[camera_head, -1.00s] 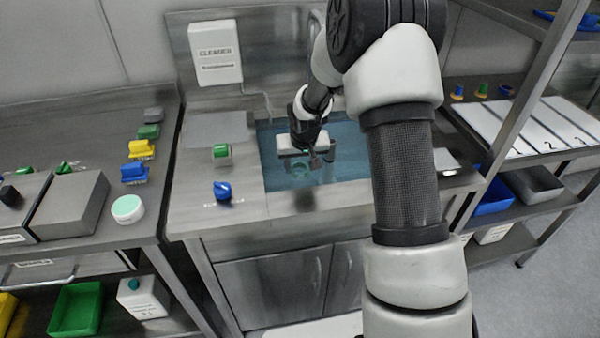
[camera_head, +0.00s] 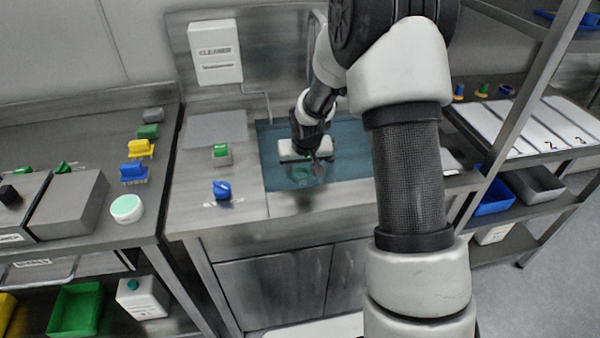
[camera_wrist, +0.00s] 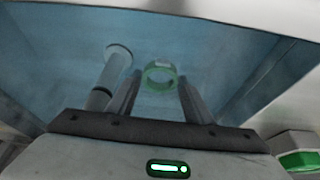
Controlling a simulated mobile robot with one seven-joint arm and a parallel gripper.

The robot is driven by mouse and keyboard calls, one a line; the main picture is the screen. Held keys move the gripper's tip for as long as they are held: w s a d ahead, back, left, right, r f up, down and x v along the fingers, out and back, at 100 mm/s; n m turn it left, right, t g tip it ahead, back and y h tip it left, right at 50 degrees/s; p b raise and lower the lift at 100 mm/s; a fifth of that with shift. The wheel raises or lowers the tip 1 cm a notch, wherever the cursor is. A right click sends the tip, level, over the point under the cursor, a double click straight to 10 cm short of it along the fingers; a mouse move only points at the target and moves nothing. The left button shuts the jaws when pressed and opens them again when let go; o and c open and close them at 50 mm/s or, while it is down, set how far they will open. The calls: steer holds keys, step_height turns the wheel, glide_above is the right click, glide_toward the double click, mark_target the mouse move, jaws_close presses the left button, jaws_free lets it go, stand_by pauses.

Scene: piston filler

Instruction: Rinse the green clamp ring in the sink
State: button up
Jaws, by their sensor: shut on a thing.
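The green clamp ring (camera_head: 301,175) is seen dimly through the bluish water of the sink (camera_head: 352,172), just below my gripper (camera_head: 312,166) in the head view. In the wrist view the ring (camera_wrist: 160,74) is a pale green band at the tips of my gripper's two dark fingers (camera_wrist: 159,88), between them. The fingers are shut on it. In the head view the fingers are partly lost in the water and behind the gripper's pale body.
A blue knob (camera_head: 222,189) and a green switch (camera_head: 221,152) are left of the sink. A white cleaner box (camera_head: 216,55) hangs behind. A grey upright pipe (camera_wrist: 112,66) stands near my left finger in the wrist view. A shelf post (camera_head: 520,105) rises at the right.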

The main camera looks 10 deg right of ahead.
steer(key=shift+w, duration=0.2)
steer(key=shift+w, duration=0.45)
step_height(320, 180, up, 10)
steer(key=p, duration=0.6)
stand_by(0.5)
steer(key=shift+r, duration=0.1)
stand_by(0.9)
step_height(320, 180, up, 4)
steer(key=p, duration=0.2)
steer(key=shift+p, duration=0.35)
stand_by(0.5)
